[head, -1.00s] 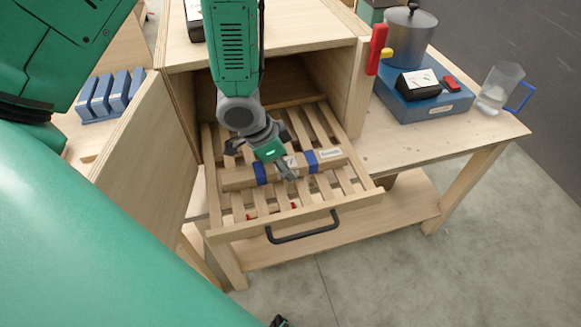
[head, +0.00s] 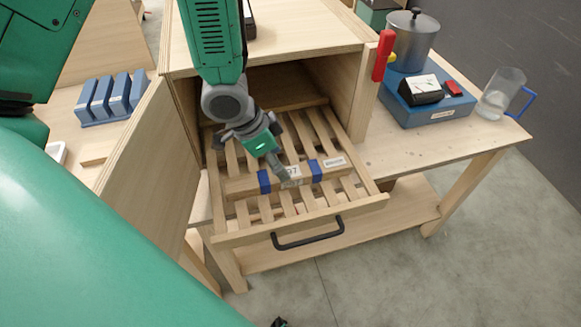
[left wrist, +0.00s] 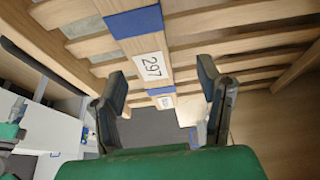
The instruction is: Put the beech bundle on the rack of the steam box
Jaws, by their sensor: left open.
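The beech bundle (head: 332,171) lies across the slats of the pulled-out rack (head: 290,226). It has two blue bands and a white label, and the number 297 on it shows in the left wrist view (left wrist: 150,66). The rack sticks out of the open steam box (head: 285,85) and has a black handle at its front. My left gripper (head: 284,170) is open above the middle of the bundle. In the left wrist view its two fingers (left wrist: 165,95) stand apart, with the bundle seen between and beyond them. My right gripper is not in view.
The box door (head: 140,160) stands open at the left. A blue boiler base (head: 425,105) with a metal pot (head: 410,40) and a clear jug (head: 502,90) stand on the right of the bench. Blue blocks (head: 110,98) sit in a row at the left.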

